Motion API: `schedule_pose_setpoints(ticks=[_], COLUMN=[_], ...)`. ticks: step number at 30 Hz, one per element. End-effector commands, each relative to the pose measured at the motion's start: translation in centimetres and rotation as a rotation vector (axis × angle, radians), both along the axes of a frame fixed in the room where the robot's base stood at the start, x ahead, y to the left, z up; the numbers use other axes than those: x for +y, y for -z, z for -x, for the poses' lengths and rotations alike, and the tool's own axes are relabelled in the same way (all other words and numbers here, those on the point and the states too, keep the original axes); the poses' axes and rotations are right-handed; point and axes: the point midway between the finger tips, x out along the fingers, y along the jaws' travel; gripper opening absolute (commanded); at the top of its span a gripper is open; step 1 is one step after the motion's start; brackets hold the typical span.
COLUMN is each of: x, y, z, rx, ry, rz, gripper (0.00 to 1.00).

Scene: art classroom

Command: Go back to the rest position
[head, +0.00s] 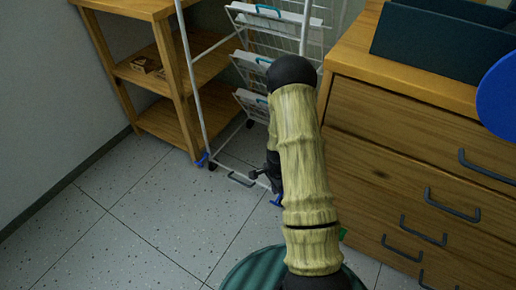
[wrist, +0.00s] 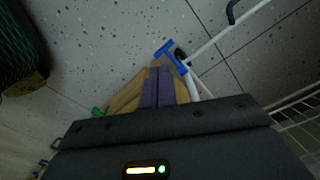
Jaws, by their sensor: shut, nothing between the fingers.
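My gripper (wrist: 159,72) shows in the wrist view with its two purple fingers pressed together and nothing between them. It points down toward the speckled floor, close to a blue caster lever and a white leg of the wire rack. In the head view my arm rises through the middle, and its links hide most of the gripper. Only dark parts of the arm's end show beside the lower links, so the fingers cannot be made out there.
A white wire rack (head: 196,95) on casters stands behind my arm. A wooden shelf unit (head: 165,62) is at the left, and a wooden drawer cabinet (head: 395,165) is close on the right with dark panels (head: 440,45) on top. The tiled floor (head: 130,215) at left is clear.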

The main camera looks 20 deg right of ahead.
Motion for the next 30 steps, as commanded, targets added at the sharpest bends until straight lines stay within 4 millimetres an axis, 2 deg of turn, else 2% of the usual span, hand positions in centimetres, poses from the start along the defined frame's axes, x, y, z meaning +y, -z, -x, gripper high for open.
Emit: schedule_pose_setpoints(ticks=[5, 8, 10, 14, 19, 24, 30], x=[0.0, 0.3, 0.8, 2.2, 4.4, 6.7, 9.0], y=[-0.2, -1.6, -3.6, -9.1, -16.8, -23.9, -31.4], z=[0.0, -0.2, -0.3, -0.4, 0.3, 2.0, 4.8], rx=[-0.001, -0.008, -0.018, -0.044, -0.08, -0.114, -0.149], ry=[-0.004, -0.036, -0.085, -0.231, -0.466, -0.701, -0.974], rz=[0.0, 0.001, 0.003, 0.01, 0.026, 0.048, 0.085], gripper=[0.0, 0.0, 0.0, 0.0, 0.0, 0.0, 0.0])
